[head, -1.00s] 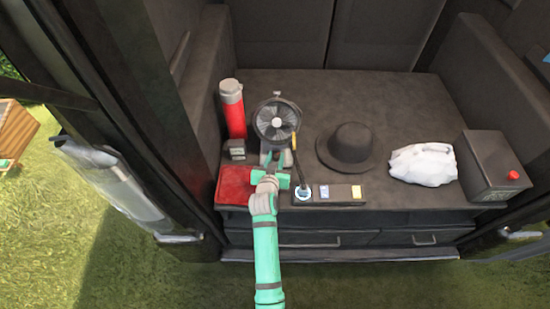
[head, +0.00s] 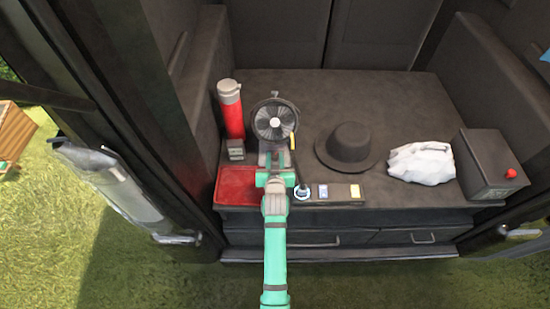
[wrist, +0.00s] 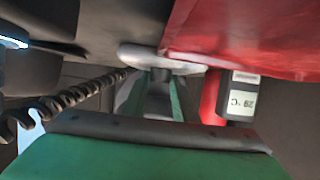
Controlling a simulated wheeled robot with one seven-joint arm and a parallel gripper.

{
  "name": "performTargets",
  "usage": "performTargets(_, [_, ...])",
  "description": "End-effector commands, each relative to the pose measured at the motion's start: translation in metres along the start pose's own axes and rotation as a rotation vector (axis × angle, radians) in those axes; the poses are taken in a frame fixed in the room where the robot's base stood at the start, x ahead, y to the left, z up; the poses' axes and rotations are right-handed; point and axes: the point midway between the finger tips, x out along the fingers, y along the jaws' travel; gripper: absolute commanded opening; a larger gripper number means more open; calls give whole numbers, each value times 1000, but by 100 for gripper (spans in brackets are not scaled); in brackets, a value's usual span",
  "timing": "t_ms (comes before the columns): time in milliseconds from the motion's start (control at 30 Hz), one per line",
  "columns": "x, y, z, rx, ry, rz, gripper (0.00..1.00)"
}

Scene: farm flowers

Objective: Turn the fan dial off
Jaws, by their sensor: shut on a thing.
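The small black fan (head: 268,122) stands on the dark counter, its round grille facing me. Its pale grey base also shows at the top middle of the wrist view (wrist: 148,54). My gripper (head: 275,158) is right at the front foot of the fan; in the wrist view its green fingers (wrist: 159,92) reach up to that base. The fingers are shut on a small part there, which I take to be the fan dial. The dial itself is mostly hidden between the fingers, so its setting cannot be read.
A dark strip with labels (head: 340,193) lies to the right. Further right are a black hat (head: 348,145), a white bag (head: 421,163) and a dark box (head: 488,165).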

Motion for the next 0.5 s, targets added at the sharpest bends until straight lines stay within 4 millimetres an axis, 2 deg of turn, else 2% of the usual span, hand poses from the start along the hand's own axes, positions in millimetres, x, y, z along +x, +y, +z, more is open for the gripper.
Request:
performTargets(33, [0, 0, 2, 0, -3, 0, 28])
performTargets(100, [0, 0, 1, 0, -3, 0, 44])
performTargets(500, [-6, 0, 1, 0, -1, 0, 44])
